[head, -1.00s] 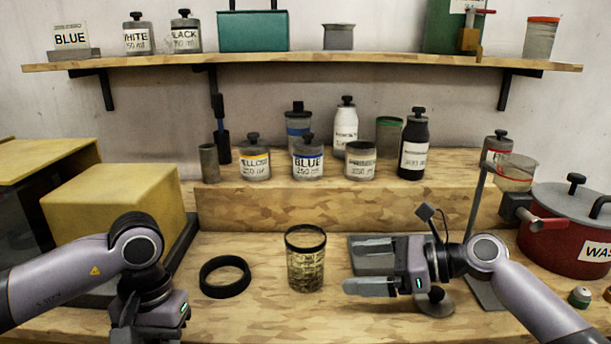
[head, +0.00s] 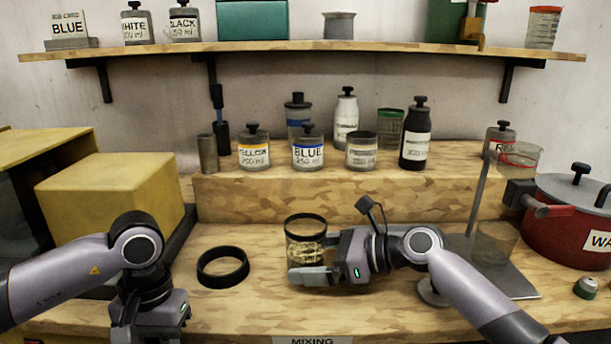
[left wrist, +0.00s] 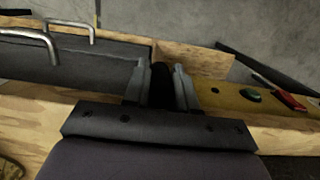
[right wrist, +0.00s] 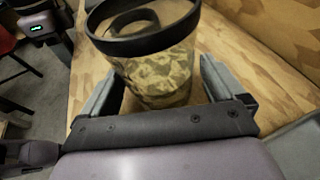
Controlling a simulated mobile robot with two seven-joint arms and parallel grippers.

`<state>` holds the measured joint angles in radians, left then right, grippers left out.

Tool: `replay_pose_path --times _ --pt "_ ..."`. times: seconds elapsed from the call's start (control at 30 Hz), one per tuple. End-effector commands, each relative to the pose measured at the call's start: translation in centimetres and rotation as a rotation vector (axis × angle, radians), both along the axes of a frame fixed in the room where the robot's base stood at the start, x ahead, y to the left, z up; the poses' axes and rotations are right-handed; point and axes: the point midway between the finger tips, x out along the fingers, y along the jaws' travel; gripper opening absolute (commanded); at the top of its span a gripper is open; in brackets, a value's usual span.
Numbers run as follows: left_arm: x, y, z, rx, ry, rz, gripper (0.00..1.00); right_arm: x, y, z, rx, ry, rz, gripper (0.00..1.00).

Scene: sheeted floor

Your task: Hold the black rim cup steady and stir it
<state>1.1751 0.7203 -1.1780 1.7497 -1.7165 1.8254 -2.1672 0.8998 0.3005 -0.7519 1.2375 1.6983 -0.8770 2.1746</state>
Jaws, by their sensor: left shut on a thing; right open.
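The black rim cup (head: 305,234) is clear with a black rim and stands upright on the bench. It also shows in the right wrist view (right wrist: 155,65). My right gripper (head: 312,262) is open, with its fingers on either side of the cup; in the right wrist view the fingers (right wrist: 158,90) flank it with a gap on at least the right side. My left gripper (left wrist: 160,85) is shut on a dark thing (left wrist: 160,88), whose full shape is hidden. In the head view the left gripper (head: 150,325) hangs low at the left front.
A black ring (head: 222,281) lies left of the cup. A yellow block (head: 110,205) stands at the left. Labelled jars, including a blue one (head: 308,156), stand on the raised step behind. A clear beaker (head: 495,243) and red pot (head: 565,222) are at the right.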

Motion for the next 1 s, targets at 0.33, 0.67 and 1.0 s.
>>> replay_pose_path --times 0.33,0.67,1.0 --pt "-0.01 -0.01 0.03 0.000 0.000 0.000 0.00 0.08 0.21 -0.12 0.000 0.000 0.000 0.93" --pt "0.00 -0.01 0.04 0.000 0.000 0.000 0.00 0.07 0.20 -0.11 0.000 0.000 0.000 0.42" --pt "0.03 -0.31 0.21 -0.002 0.001 -0.004 0.00 0.07 0.18 -0.09 0.000 0.000 0.000 0.42"
